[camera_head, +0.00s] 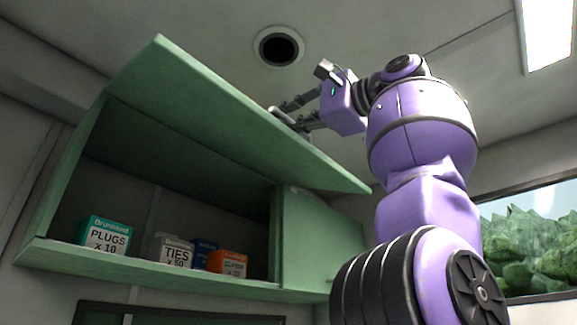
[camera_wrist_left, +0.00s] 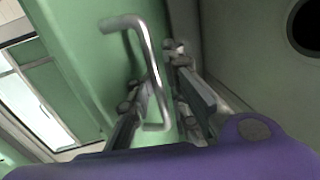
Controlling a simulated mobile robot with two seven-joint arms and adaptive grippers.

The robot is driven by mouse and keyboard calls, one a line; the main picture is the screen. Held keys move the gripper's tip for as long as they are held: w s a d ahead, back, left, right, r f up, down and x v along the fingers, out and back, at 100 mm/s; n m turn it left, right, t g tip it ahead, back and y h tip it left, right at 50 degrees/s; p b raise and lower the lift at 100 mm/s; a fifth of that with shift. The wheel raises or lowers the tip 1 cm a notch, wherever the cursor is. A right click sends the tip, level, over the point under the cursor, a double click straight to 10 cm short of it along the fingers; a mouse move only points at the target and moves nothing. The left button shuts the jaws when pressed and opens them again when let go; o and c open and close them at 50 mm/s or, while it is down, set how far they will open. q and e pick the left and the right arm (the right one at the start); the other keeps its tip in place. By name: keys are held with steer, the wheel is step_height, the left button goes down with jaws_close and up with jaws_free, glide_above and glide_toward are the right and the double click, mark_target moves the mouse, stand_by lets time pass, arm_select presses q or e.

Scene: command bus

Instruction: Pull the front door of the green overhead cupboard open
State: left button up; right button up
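The green overhead cupboard (camera_head: 278,235) has its front door (camera_head: 215,110) swung up and outward, so the inside shows. A bent metal handle (camera_wrist_left: 152,62) stands out from the door's outer face in the left wrist view. My left gripper (camera_head: 290,112) is at the door's outer side, near its raised edge. In the left wrist view, my left gripper (camera_wrist_left: 165,95) has its two dark fingers apart, with the lower end of the handle between them. I cannot tell whether either finger touches the handle. My right gripper is in neither view.
A teal-and-white plugs box (camera_head: 104,236), a grey ties box (camera_head: 174,251), a blue box (camera_head: 204,253) and an orange box (camera_head: 228,263) stand on the cupboard floor. The ceiling, with a round dark vent (camera_head: 279,47), is close above the door. A window (camera_head: 530,240) is at right.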

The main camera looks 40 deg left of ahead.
arm_select(q)
steer(key=shift+d, duration=0.25)
steer(key=shift+a, duration=0.1)
steer(key=v, duration=1.2)
stand_by(0.4)
